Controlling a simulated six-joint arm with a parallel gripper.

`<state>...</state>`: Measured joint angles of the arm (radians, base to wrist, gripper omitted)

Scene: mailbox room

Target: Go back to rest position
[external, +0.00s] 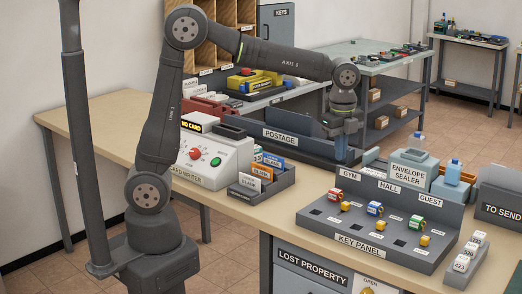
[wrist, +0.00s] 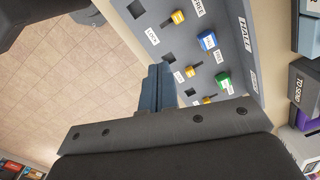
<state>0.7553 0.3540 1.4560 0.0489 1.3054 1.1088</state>
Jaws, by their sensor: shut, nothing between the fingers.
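My gripper (external: 346,155) hangs from the raised arm in the external view, pointing down behind the grey key panel (external: 433,262). In the wrist view its fingers (wrist: 160,84) are closed together and hold nothing. The key panel also shows in the wrist view (wrist: 252,75), near the fingertips. On the panel are a red-and-white key block (external: 335,195), a blue one (external: 375,209) and a green one (external: 416,222), labelled Gym, Hall and Guest. Small yellow pieces sit in front of them.
The air above the desk around my gripper looks clear.

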